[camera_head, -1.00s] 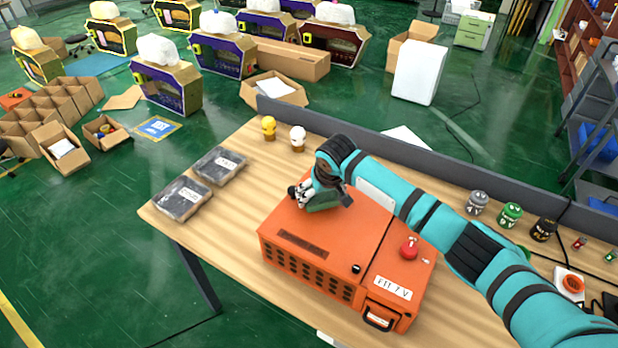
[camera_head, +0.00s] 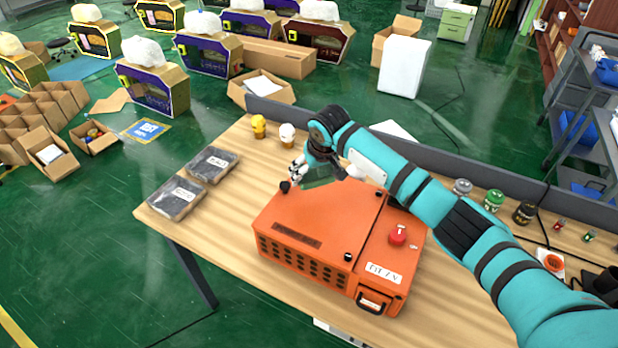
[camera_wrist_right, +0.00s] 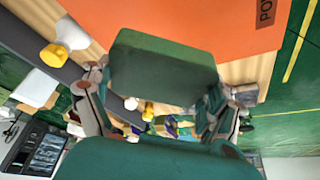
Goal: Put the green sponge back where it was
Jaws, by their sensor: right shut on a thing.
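The green sponge (camera_head: 320,176) is a dark green block gripped by my right gripper (camera_head: 314,174), which appears above the back edge of the orange box (camera_head: 300,222). In the right wrist view the sponge (camera_wrist_right: 160,70) lies between the two fingers, with the orange box (camera_wrist_right: 200,20) beyond it. A gap between the sponge and the box top is hard to judge. Part of the sponge is hidden by the fingers in the head view. My left gripper is not in view.
Two dark packs (camera_head: 177,198) lie at the table's left end. A yellow figure (camera_head: 259,126) and a white figure (camera_head: 287,134) stand at the back. Several jars (camera_head: 493,200) stand at the right by the grey rear panel (camera_head: 430,150). The box top carries a red button (camera_head: 398,235).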

